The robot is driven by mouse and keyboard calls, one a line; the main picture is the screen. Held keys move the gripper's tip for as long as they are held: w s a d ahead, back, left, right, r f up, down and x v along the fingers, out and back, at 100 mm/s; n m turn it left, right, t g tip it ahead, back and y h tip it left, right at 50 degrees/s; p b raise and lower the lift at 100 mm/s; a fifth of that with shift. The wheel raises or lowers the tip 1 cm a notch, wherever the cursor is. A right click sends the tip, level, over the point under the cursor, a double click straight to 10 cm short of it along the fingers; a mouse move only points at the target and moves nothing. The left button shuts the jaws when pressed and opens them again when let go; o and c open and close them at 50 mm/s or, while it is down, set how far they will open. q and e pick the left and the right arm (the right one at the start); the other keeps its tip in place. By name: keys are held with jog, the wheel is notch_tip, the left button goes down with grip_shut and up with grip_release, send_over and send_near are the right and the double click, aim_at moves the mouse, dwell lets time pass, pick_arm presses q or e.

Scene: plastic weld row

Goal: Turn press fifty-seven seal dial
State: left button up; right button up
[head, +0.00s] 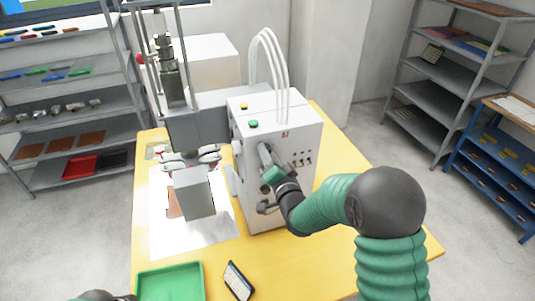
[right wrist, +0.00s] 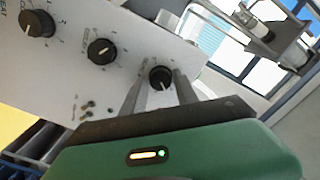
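The press (head: 275,115) is a white box with a metal column, standing on the yellow table. In the right wrist view its panel (right wrist: 60,70) carries three black dials in a slanting row: an upper left dial (right wrist: 37,22), a middle dial (right wrist: 101,51) and a lower right dial (right wrist: 161,78). The printed labels are too small to read surely. My right gripper (right wrist: 160,84) is at the panel with its two fingers on either side of the lower right dial; a small gap shows on the left. In the head view my right gripper (head: 270,172) hides that dial.
A green tray (head: 170,283) and a dark handheld device (head: 238,281) lie at the table's front. A grey block (head: 194,192) sits under the press head. Pale hoses (head: 268,60) arch above the box. Shelves (head: 60,100) stand left, others (head: 450,80) right.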

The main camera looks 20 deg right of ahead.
jog(key=shift+a+f, duration=0.1)
grip_shut()
jog(key=n+b, duration=0.2)
jog(key=b, duration=0.1)
jog(key=shift+n, duration=0.3)
jog(key=shift+o, duration=2.1)
grip_release()
